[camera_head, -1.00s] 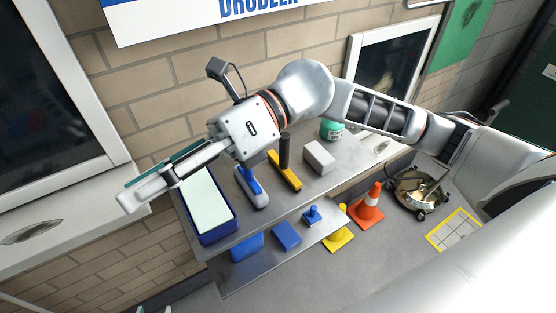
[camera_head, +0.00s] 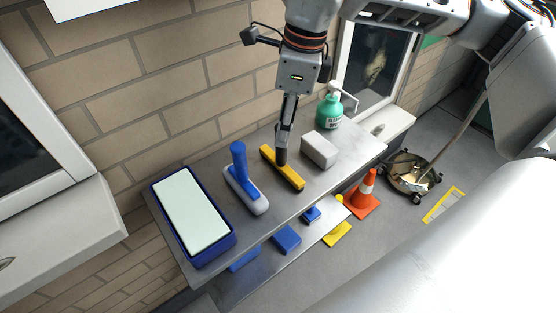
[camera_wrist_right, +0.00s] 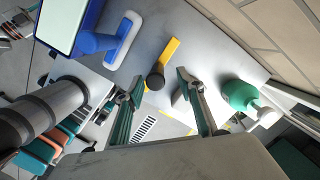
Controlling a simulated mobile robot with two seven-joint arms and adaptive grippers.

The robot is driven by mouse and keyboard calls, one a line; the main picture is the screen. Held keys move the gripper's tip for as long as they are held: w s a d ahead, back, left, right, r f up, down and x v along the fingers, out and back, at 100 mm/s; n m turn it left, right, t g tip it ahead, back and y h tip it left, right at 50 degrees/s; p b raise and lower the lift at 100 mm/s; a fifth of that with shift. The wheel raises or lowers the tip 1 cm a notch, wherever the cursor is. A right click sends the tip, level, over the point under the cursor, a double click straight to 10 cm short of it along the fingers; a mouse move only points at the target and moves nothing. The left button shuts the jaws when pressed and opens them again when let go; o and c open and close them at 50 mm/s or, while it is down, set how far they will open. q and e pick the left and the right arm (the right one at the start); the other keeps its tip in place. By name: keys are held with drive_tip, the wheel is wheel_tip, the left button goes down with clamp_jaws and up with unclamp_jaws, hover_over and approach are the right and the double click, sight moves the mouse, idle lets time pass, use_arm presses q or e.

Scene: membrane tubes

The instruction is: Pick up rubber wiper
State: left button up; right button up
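The rubber wiper (camera_head: 292,179) is a yellow bar with an upright black handle, standing on the grey metal shelf. In the right wrist view the wiper's yellow bar (camera_wrist_right: 164,60) lies beyond the round dark end of its handle. My right gripper (camera_head: 285,140) points down over the handle in the head view. In the wrist view the right gripper (camera_wrist_right: 158,88) is open, its fingers apart with the handle end between them; I cannot tell if either finger touches it. My left gripper is not in view.
A blue-handled tool (camera_head: 242,182) and a blue tray with a pale top (camera_head: 232,247) stand left of the wiper. A white block (camera_head: 320,149) and green bottle (camera_head: 330,108) stand right. Blue items (camera_head: 287,238) sit on the lower shelf; an orange cone (camera_head: 363,190) is beyond.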

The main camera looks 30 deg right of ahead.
sight(278, 148)
drive_tip(key=f, duration=0.3)
drive_tip(key=a+f+b, duration=0.1)
drive_tip(key=f, duration=0.2)
drive_tip(key=shift+w+a+f, duration=0.2)
drive_tip(key=shift+f, duration=0.2)
drive_tip(key=shift+r, duration=0.1)
clamp_jaws()
